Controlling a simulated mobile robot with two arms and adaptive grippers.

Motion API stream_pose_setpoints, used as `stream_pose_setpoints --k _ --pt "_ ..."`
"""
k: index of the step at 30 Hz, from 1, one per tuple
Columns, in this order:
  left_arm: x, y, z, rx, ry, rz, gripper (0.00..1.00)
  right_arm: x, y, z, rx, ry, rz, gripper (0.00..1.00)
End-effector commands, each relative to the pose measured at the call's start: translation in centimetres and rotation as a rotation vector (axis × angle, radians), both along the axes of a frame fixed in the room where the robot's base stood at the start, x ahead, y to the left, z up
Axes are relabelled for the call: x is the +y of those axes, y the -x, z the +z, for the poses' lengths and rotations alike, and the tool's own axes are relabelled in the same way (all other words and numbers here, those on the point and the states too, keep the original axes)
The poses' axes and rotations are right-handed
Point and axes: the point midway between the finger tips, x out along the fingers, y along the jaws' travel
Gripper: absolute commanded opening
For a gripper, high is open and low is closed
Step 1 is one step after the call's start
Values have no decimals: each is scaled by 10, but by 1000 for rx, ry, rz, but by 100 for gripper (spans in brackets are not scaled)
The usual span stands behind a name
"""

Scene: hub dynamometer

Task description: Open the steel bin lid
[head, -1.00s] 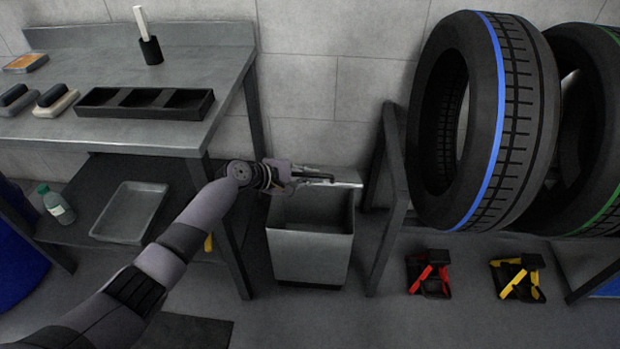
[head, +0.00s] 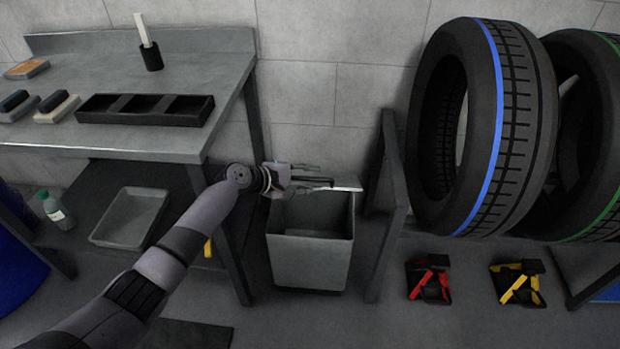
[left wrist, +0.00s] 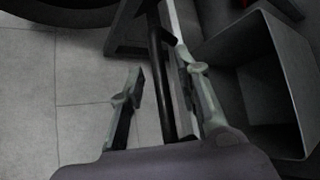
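The steel bin (head: 310,262) stands on the floor between the workbench and a dark frame, its dark inside showing from above. Its lid (head: 347,189) is raised and shows nearly edge-on as a thin pale strip at the back; the strip also shows in the left wrist view (left wrist: 180,62). A black bar handle (head: 318,180) runs along the lid. My left gripper (head: 312,176) is open at the handle. In the left wrist view its fingers (left wrist: 160,68) stand apart on either side of the black bar, with a gap on the left side. My right gripper is out of view.
The workbench (head: 120,135) is left of the bin, with a tray (head: 130,218) on its lower shelf. A dark frame (head: 392,205) stands close right of the bin. Racked tyres (head: 490,130) and wheel chocks (head: 428,280) are further right.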

Motion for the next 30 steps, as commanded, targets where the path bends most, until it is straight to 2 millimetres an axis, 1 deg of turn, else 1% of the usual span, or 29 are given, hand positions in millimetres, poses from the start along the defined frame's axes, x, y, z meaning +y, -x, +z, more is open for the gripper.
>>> stream_pose_setpoints --k 7,11,14,17,24,30 --pt "0 1 -1 1 -1 -1 31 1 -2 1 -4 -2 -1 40" --pt "5 4 1 1 -2 -1 31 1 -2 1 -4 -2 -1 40" --pt "14 9 6 -1 -3 0 31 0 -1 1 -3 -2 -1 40" --pt "25 19 13 -1 -5 0 31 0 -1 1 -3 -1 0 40" --pt "61 47 36 1 -4 1 31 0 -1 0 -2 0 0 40" --pt "80 62 49 1 -2 0 31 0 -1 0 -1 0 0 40"
